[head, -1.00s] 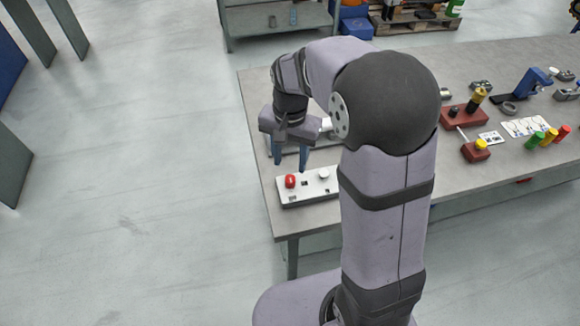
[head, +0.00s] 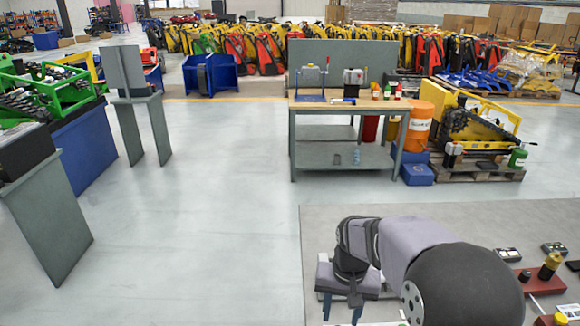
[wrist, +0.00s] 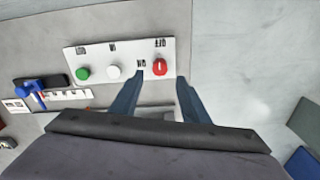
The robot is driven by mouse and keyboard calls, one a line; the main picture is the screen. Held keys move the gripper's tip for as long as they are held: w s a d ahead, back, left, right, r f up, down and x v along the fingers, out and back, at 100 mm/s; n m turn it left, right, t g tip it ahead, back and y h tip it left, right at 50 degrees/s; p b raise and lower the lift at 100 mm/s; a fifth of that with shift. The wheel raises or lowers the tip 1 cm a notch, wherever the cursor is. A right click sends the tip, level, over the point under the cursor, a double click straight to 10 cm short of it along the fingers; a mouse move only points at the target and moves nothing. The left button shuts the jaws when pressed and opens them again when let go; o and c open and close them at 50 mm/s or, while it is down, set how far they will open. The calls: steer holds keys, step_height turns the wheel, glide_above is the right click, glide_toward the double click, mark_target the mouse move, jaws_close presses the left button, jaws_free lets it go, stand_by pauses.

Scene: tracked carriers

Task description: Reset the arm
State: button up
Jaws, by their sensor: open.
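My gripper (head: 342,309) hangs fingers down over the grey table (head: 318,226) in the head view. In the wrist view its two blue fingers (wrist: 160,79) are spread apart with nothing held between them. A white control plate (wrist: 97,61) lies on the table beyond the fingertips. It carries a green knob (wrist: 83,73), a white knob (wrist: 114,72) and a red knob (wrist: 160,68). The red knob appears between the fingertips in the picture; contact is not visible.
Red blocks (head: 542,285) and small dark parts (head: 507,254) stand on the table at right. In the wrist view, a blue device (wrist: 28,87) lies left of the plate. The table edge and open floor (wrist: 240,60) lie to the right. A workbench (head: 345,105) stands farther back.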

steer(key=s+f+n, duration=0.1)
steer(key=s, duration=0.2)
steer(key=s+f+n, duration=0.1)
steer(key=s, duration=0.3)
steer(key=s+d+f+n+g, duration=0.1)
steer(key=s+f, duration=0.1)
steer(key=s, duration=0.1)
steer(key=shift+s+f, duration=0.1)
steer(key=shift+s, duration=0.25)
steer(key=shift+t, duration=0.3)
steer(key=shift+s+d+r, duration=0.25)
steer(key=shift+s+r, duration=0.1)
steer(key=shift+s, duration=0.5)
steer(key=shift+s+d+r, duration=0.3)
steer(key=shift+s+r, duration=0.1)
steer(key=shift+s, duration=0.5)
steer(key=shift+s+d+r, duration=0.25)
steer(key=shift+s+r, duration=0.1)
steer(key=shift+s, duration=0.5)
